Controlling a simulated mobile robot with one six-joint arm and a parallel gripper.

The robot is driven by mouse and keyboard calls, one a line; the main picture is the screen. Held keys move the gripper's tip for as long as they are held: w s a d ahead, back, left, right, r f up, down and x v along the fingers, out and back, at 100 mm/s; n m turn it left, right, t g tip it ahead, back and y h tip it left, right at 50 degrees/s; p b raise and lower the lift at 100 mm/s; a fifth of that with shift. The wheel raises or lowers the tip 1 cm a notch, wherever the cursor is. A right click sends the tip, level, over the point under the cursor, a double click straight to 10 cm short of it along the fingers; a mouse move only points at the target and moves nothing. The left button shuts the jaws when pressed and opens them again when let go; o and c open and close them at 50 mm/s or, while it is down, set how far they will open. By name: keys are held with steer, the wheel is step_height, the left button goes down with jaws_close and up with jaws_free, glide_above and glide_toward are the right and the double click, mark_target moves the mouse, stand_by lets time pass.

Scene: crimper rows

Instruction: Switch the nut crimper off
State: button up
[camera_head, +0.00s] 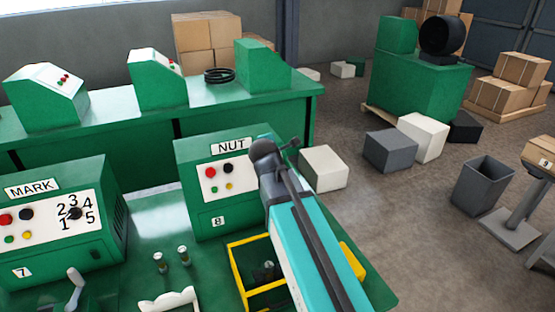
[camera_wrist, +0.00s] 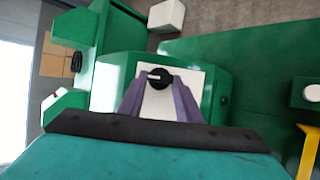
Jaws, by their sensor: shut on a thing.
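The nut crimper (camera_head: 190,228) is a green box labelled NUT, with a plate 8, on the near table in the head view. Its white panel shows a red button (camera_head: 210,173), a black one (camera_head: 227,168), and small green and yellow ones. My arm covers the panel's right part there and hides my gripper. In the wrist view a round black knob (camera_wrist: 161,72) with a white line sits on the white panel. The two purple fingers of my gripper (camera_wrist: 159,82) are shut on it, one on each side. The line lies roughly across the wrist picture.
The MARK machine (camera_head: 92,192), with a numbered dial and plate 7, stands to the left. A yellow-rimmed tray (camera_head: 236,262) and two small metal posts are in front of the crimper. A white block (camera_head: 323,168) lies on the floor behind my arm.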

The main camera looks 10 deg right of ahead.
stand_by(0.3)
steer(key=o, duration=1)
steer(key=shift+o, duration=0.2)
steer(key=b+v, duration=0.4)
steer(key=v, duration=0.9)
steer(key=shift+s+r+b, duration=0.25)
steer(key=shift+s+b, duration=0.05)
steer(key=shift+a, duration=0.15)
